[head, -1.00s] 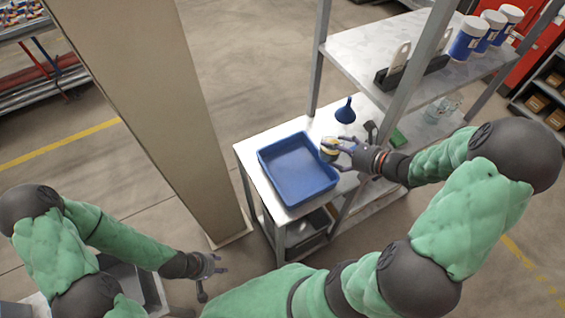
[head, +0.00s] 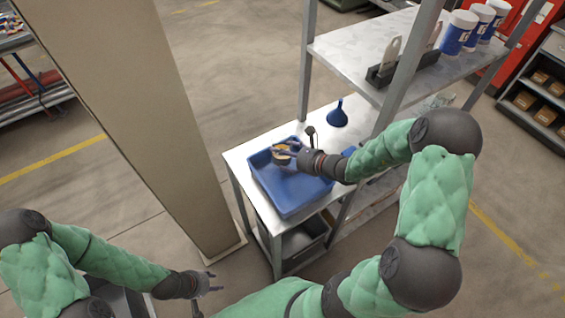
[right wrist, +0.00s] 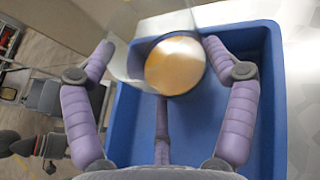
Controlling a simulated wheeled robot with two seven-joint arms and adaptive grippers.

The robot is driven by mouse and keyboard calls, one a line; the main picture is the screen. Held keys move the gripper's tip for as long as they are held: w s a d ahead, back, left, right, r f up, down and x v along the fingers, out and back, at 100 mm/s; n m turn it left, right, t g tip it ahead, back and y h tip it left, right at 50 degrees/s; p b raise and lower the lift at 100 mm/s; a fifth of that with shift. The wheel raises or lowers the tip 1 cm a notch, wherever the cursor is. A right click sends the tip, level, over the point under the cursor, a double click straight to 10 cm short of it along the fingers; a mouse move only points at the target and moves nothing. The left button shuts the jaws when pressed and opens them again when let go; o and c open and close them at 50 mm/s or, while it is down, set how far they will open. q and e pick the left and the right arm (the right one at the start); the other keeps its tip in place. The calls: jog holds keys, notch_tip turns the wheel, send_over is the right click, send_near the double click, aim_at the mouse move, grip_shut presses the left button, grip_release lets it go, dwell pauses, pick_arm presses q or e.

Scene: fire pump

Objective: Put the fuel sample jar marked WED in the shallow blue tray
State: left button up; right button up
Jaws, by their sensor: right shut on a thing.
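The shallow blue tray (head: 295,202) lies on the bench; its rim and floor also show in the right wrist view (right wrist: 270,120). My right gripper (head: 285,151) is shut on a jar (head: 282,158) with an amber top or contents and holds it over the far part of the tray. In the right wrist view the jar (right wrist: 175,66) sits between the fingertips of the right gripper (right wrist: 160,58), with the tray behind it. Its marking cannot be read. My left gripper (head: 207,287) is open and empty, low at the bottom, away from the bench.
A blue funnel (head: 338,116) stands on the metal bench (head: 237,158) behind the tray. A raised shelf (head: 350,40) with white-and-blue tubs (head: 458,32) is at the right. A tall beige column (head: 150,130) stands left of the bench.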

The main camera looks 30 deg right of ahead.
aim_at(287, 162)
jog(key=shift+w+a+f, duration=0.1)
jog(key=shift+w+f, duration=0.05)
jog(key=shift+f, duration=0.05)
jog(key=f+b, duration=0.1)
jog(key=f, duration=0.1)
jog(key=f+b, duration=0.1)
jog(key=shift+w+a+f, duration=0.1)
jog(key=shift+w+f, duration=0.1)
jog(key=shift+f, duration=0.15)
jog(key=shift+r, duration=0.1)
jog(key=o, duration=1.2)
jog(key=p+v, duration=0.3)
jog(key=v, duration=0.9)
